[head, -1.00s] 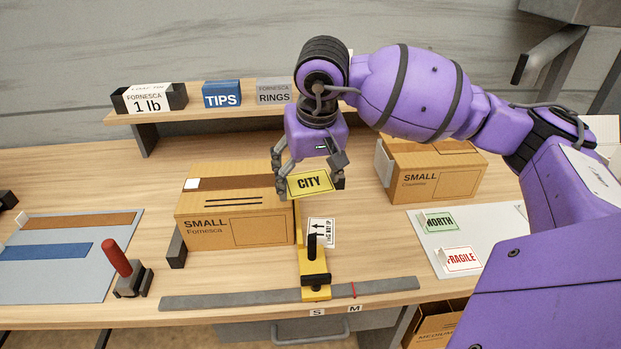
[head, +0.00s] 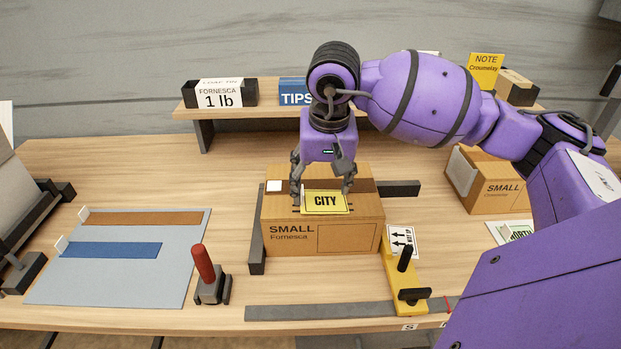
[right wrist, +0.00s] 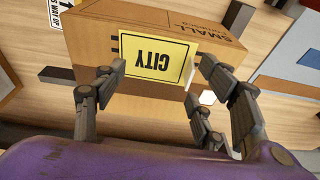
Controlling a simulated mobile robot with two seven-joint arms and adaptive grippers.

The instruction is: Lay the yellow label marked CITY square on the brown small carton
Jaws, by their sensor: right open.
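The brown small carton (head: 290,232) stands on the bench in the middle of the head view, with its SMALL face toward me. The yellow CITY label (head: 326,202) is at the carton's top, near its front edge, and looks roughly in line with that edge. Whether it touches the top all over I cannot tell. My right gripper (head: 323,190) is open just behind and above the label. In the right wrist view the label (right wrist: 157,57) appears upside down in front of the spread fingers, over the carton (right wrist: 85,50). My left gripper is not in view.
A dark fence (head: 257,228) stands left of the carton, and a yellow stop (head: 404,275) with a black knob stands at its right front. A red-handled tool (head: 204,265) and a grey mat (head: 120,280) with strips lie left. Another small carton (head: 490,190) is at right.

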